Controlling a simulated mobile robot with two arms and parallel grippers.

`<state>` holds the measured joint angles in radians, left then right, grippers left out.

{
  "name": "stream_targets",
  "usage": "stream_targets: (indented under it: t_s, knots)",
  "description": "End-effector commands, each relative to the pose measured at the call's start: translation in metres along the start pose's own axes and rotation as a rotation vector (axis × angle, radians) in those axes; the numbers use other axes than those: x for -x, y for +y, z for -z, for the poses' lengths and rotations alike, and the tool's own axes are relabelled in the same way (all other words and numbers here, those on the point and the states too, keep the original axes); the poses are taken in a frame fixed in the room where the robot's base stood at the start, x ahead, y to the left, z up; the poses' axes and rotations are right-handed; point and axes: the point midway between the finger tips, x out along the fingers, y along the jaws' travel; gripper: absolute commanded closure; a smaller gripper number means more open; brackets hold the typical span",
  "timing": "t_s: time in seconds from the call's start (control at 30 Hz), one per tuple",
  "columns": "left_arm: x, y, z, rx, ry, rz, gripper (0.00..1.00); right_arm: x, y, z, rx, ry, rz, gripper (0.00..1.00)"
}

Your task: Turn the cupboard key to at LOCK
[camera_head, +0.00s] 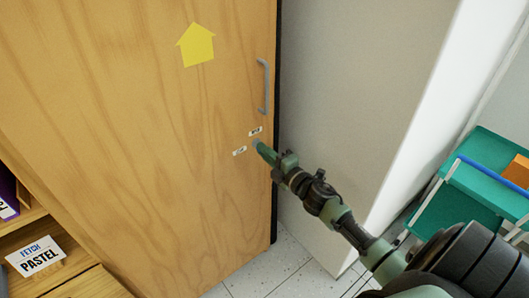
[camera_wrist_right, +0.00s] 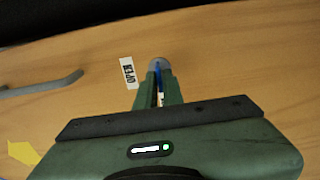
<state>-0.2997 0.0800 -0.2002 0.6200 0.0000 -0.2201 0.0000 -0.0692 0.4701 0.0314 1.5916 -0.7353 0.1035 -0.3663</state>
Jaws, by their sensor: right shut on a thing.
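The wooden cupboard door (camera_head: 140,130) is shut. A round grey keyhole plate (camera_wrist_right: 158,63) sits near its right edge, below the grey handle (camera_head: 266,88). A blue key (camera_wrist_right: 158,78) is at the plate, seen as a thin strip between the fingers of my right gripper (camera_wrist_right: 158,88), which is shut on it. In the head view my right gripper (camera_head: 261,149) hides the key. An OPEN label (camera_wrist_right: 128,72) lies beside the plate. A second small label (camera_head: 239,151) lies left of the plate; its word is too small to read. My left gripper is not in view.
A yellow arrow (camera_head: 196,44) is stuck on the door, pointing up. A shelf with a PASTEL sign (camera_head: 38,256) stands at the lower left. A pale wall (camera_head: 360,90) is right of the cupboard. A green trolley (camera_head: 480,180) stands at the far right.

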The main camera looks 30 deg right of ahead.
Motion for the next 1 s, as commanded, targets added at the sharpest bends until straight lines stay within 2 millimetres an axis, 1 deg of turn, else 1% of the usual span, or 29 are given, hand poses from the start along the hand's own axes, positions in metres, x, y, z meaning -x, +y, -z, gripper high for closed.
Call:
stream_targets:
  t_s: [0.47, 0.5, 0.57, 0.87, 1.0]
  knots:
    - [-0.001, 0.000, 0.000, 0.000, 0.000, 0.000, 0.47, 0.000, -0.001, 0.001, 0.016, 0.002, 0.001, 1.00]
    - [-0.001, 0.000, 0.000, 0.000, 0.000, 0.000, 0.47, 0.000, -0.001, 0.001, 0.015, 0.002, 0.001, 0.89]
    - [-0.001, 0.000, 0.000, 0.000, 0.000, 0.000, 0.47, 0.000, -0.001, 0.001, 0.015, 0.002, 0.001, 0.73]
    - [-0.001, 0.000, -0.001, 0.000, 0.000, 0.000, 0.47, 0.001, -0.001, 0.001, 0.015, 0.001, 0.001, 0.73]
    - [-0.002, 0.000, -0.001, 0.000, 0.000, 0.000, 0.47, 0.011, -0.002, 0.001, 0.014, 0.001, 0.003, 0.73]
